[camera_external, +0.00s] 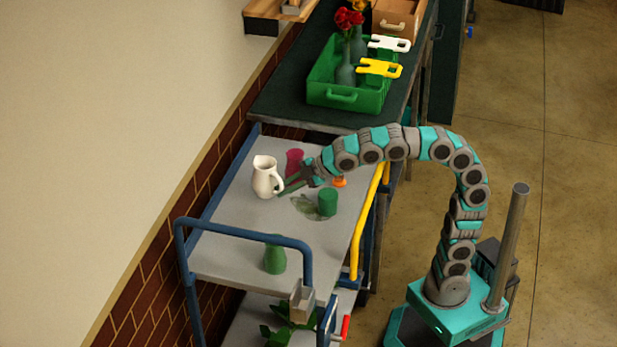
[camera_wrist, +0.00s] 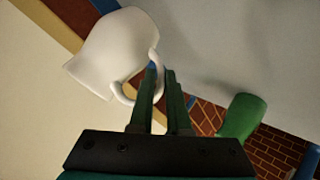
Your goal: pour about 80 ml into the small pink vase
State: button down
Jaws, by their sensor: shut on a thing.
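A white pitcher (camera_external: 264,178) is upright at the left of the trolley top, spout to the left. I cannot tell whether its base touches the surface. My gripper (camera_external: 283,191) is shut on the pitcher's handle, on its right side. In the wrist view, the gripper fingers (camera_wrist: 160,75) close at the handle of the white pitcher (camera_wrist: 108,48). The small pink vase (camera_external: 294,160) stands just behind and right of the pitcher, its lower part partly hidden by my arm. The liquid inside the pitcher is not visible.
A green cylinder (camera_external: 327,201) and an orange item (camera_external: 339,182) are right of the gripper. A green vase (camera_external: 275,258) stands nearer the front, by the blue trolley rail (camera_external: 245,232). A green crate (camera_external: 345,97) holding vases with red flowers is on the dark bench behind.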

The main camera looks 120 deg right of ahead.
jog(key=f+m+g+h, duration=0.1)
jog(key=m+g, duration=0.1)
jog(key=m, duration=0.1)
jog(key=w+f+m+g+h+b, duration=0.1)
jog(key=m+g+h, duration=0.1)
jog(key=m+g, duration=0.1)
jog(key=f+m+g+h+b, duration=0.1)
jog(key=f+m+g+h, duration=0.1)
jog(key=m, duration=0.2)
jog(key=shift+w+a, duration=0.25)
jog(key=shift+w, duration=0.05)
jog(key=shift+a+m+g, duration=0.1)
jog(key=shift+m+g, duration=0.3)
jog(key=shift+w+d+h, duration=0.3)
jog(key=shift+w+d, duration=0.45)
jog(key=shift+w, duration=0.05)
jog(key=shift+r, duration=0.1)
